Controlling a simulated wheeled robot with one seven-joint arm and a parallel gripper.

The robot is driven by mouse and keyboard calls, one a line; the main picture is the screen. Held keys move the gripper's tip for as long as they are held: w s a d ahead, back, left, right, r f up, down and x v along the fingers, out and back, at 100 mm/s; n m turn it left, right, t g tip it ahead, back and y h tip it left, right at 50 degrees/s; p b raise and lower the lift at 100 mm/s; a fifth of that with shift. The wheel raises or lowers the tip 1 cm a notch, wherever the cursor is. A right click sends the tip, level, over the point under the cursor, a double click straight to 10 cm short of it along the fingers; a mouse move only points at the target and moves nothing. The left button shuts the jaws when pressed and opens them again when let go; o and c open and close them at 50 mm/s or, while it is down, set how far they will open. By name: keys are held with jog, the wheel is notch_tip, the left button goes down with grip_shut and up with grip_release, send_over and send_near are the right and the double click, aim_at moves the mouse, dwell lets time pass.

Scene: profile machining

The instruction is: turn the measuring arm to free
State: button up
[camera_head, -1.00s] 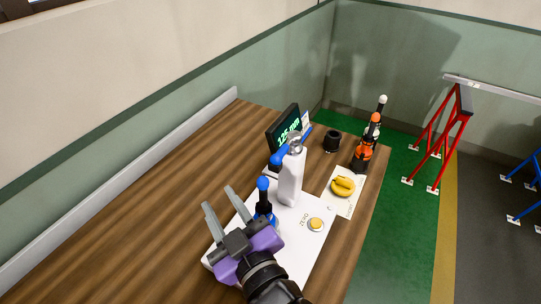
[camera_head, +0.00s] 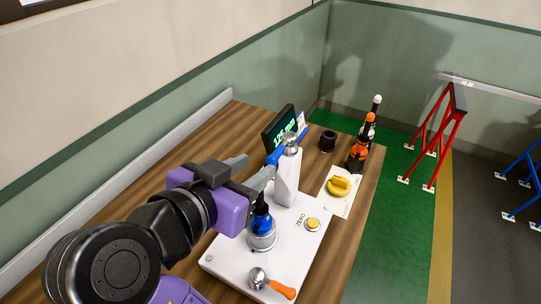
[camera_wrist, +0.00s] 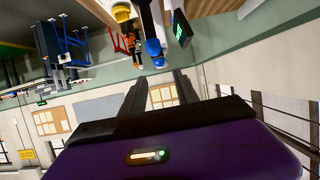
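A white upright column (camera_head: 287,180) stands on a white base plate (camera_head: 300,245) on the table. A blue arm (camera_head: 290,147) crosses its top and also shows in the wrist view (camera_wrist: 154,50). Beside it, a yellow knob (camera_head: 339,185) sits on a pale card (camera_head: 345,203); its lettering is too small to read. A short post with a blue top (camera_head: 261,220) stands on the base plate, partly behind my gripper. My gripper (camera_head: 259,165) points toward the column from the left, below the blue arm. Its fingers are apart with nothing between them in the wrist view.
A display (camera_head: 280,135) reading about 125 mm stands behind the column. A black cup (camera_head: 328,140) and a black-orange device (camera_head: 360,150) stand at the back. A ZERO button (camera_head: 312,224) and an orange-handled tool (camera_head: 283,289) are at the front. The table's left side is clear.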

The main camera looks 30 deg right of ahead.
aim_at(274, 155)
jog(key=b+x, duration=0.2)
jog(key=x, duration=0.5)
jog(key=shift+w+d, duration=0.1)
jog(key=shift+d, duration=0.05)
grip_shut()
dwell(1.2)
